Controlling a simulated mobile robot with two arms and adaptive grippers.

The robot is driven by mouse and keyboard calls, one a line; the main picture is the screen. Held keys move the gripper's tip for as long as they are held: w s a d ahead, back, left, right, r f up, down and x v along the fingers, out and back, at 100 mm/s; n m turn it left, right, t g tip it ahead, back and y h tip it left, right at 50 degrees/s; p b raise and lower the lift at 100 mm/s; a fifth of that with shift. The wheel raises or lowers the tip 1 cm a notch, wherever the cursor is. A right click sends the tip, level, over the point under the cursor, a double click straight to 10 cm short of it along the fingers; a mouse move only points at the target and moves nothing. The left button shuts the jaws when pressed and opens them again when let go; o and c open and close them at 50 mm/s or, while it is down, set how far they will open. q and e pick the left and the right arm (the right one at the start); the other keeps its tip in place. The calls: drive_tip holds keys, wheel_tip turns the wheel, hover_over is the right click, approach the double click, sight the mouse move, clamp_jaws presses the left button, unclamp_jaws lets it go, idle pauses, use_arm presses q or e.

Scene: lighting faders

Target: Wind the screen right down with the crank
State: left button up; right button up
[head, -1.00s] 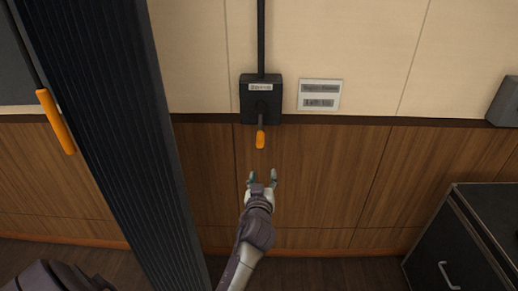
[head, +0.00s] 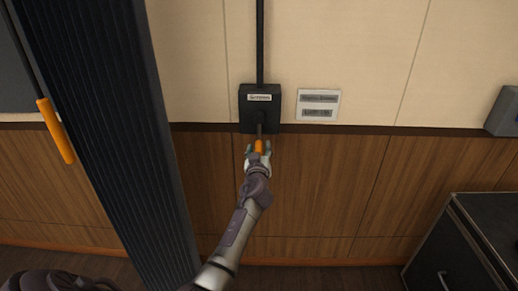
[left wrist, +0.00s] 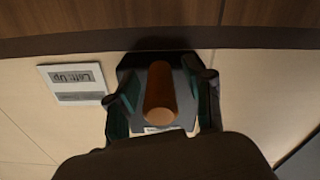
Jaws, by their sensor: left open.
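The crank is a black wall box (head: 260,101) with a short arm and an orange handle (head: 259,147) that hangs downward in the head view. My left gripper (head: 258,150) is open, with its fingers on either side of the orange handle. In the left wrist view the handle (left wrist: 160,92) stands between the two open fingers, and I cannot tell whether either finger touches it. A label above the crank hub on the box is too small to read surely. The screen itself cannot be made out. My right gripper is not in view.
A small sign (head: 318,104) is on the wall right of the box; it also shows in the left wrist view (left wrist: 74,83), reading "Left: Up". Another orange handle (head: 56,131) hangs at the left. A dark cabinet (head: 433,250) stands at the lower right.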

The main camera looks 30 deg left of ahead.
use_arm(q)
drive_tip(key=shift+w+a, duration=0.1)
drive_tip(key=shift+w, duration=0.1)
clamp_jaws()
idle(0.3)
drive_tip(key=shift+a, duration=0.15)
